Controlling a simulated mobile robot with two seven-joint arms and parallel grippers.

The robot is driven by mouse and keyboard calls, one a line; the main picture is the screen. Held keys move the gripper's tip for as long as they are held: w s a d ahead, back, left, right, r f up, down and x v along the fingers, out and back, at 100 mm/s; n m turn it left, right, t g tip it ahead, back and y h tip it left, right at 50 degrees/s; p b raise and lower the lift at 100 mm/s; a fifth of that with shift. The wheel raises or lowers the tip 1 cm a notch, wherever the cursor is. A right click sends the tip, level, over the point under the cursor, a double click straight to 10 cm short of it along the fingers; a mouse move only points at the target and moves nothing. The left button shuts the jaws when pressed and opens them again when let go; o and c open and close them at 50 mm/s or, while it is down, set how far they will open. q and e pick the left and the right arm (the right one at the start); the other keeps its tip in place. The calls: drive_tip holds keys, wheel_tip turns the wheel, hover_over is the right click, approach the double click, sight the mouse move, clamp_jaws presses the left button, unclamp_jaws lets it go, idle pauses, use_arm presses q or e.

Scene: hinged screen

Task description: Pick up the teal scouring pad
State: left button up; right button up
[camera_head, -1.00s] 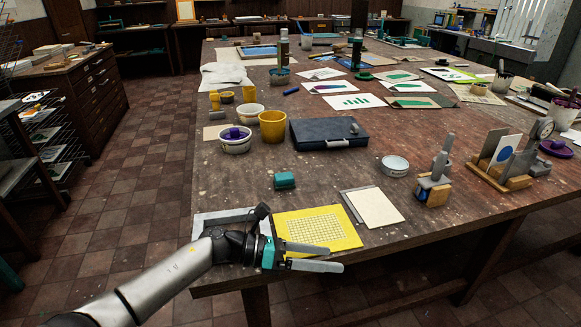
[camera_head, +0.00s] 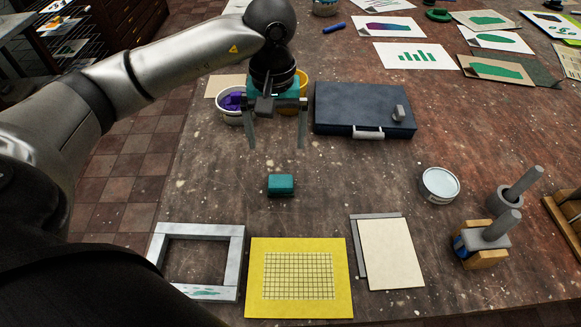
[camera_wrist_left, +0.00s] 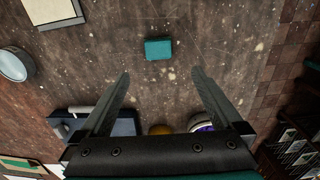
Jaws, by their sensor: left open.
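The teal scouring pad (camera_head: 281,185) is a small block lying flat on the worn wooden table, with clear table around it. In the left wrist view the pad (camera_wrist_left: 158,49) lies ahead of the fingertips, between their lines. My left gripper (camera_head: 276,146) points down above the table, beyond the pad in the head view. Its two fingers are spread apart with nothing between them, and they do not touch the pad. In the left wrist view the open fingers (camera_wrist_left: 161,76) show on both sides. My right gripper is not in view.
A dark blue case (camera_head: 350,105) lies right of the gripper. A white bowl with purple content (camera_head: 229,115) and a yellow pot stand behind it. A grey frame (camera_head: 238,262), yellow gridded sheet (camera_head: 340,292) and pale board (camera_head: 391,254) lie nearer. A round tin (camera_head: 439,184) sits right.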

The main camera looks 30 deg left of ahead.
use_arm(q)
hover_over(280, 180)
drive_tip(key=s, duration=0.1)
wheel_tip(280, 180, down, 8)
drive_tip(key=shift+f, duration=0.15)
drive_tip(key=shift+w+f, duration=0.1)
drive_tip(key=shift+f, duration=0.75)
drive_tip(key=f, duration=0.4)
drive_tip(key=shift+w+f+b, duration=0.3)
drive_tip(key=shift+w, duration=0.05)
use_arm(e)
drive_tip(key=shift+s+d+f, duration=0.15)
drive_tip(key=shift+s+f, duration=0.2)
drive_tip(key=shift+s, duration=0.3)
use_arm(q)
drive_tip(key=c, duration=1.3)
drive_tip(key=shift+o, duration=0.2)
drive_tip(key=shift+r, duration=0.15)
wheel_tip(280, 180, up, 20)
drive_tip(key=p, duration=0.1)
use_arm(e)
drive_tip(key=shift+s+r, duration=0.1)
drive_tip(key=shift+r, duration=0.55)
